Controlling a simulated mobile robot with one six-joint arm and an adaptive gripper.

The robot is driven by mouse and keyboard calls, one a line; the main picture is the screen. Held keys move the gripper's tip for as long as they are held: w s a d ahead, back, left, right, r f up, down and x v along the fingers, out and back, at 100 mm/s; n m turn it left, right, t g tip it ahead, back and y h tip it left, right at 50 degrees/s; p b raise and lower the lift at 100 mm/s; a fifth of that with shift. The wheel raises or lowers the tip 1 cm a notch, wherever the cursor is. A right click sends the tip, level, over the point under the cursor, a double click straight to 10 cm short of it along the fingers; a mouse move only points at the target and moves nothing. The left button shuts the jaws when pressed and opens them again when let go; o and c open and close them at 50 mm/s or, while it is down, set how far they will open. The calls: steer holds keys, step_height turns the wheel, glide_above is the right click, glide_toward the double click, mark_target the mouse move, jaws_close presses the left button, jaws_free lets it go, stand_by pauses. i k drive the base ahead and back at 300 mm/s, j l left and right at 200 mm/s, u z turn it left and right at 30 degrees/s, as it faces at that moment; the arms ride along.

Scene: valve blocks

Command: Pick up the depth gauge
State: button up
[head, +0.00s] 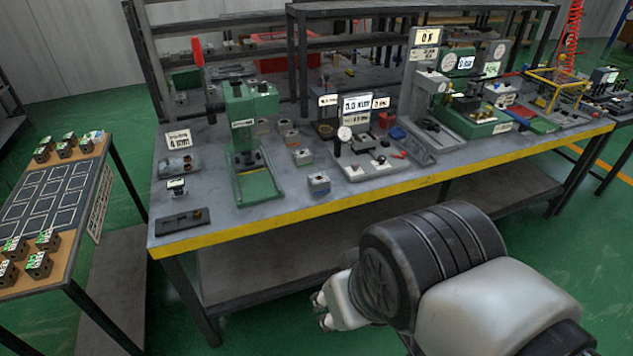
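A small device with a light display (176,186) stands upright on the left part of the workbench, near its front. It may be the depth gauge, but it is too small to tell for sure. A round dial gauge (344,134) shows on a stand near the bench's middle. What seems to be my gripper (322,311) shows only in small part at the end of my arm, low in the head view. It is in front of and below the bench edge, well apart from both gauges. Whether its fingers are open or shut is hidden.
The grey workbench (330,188) has a yellow front edge. A dark flat plate (182,222) lies in front of the small device, and a green press (250,140) stands to its right. A side table (84,206) with several small blocks stands at left. Green floor lies between.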

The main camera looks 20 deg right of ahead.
mark_target(177, 185)
steer(key=i+j+u, duration=0.15)
steer(key=i+u, duration=0.25)
steer(key=i, duration=0.2)
steer(key=i+l+u, duration=0.1)
steer(key=i+u, duration=0.25)
steer(key=i, duration=0.25)
steer(key=i+l+u, duration=0.25)
steer(key=i+u, duration=0.15)
steer(key=i, duration=0.2)
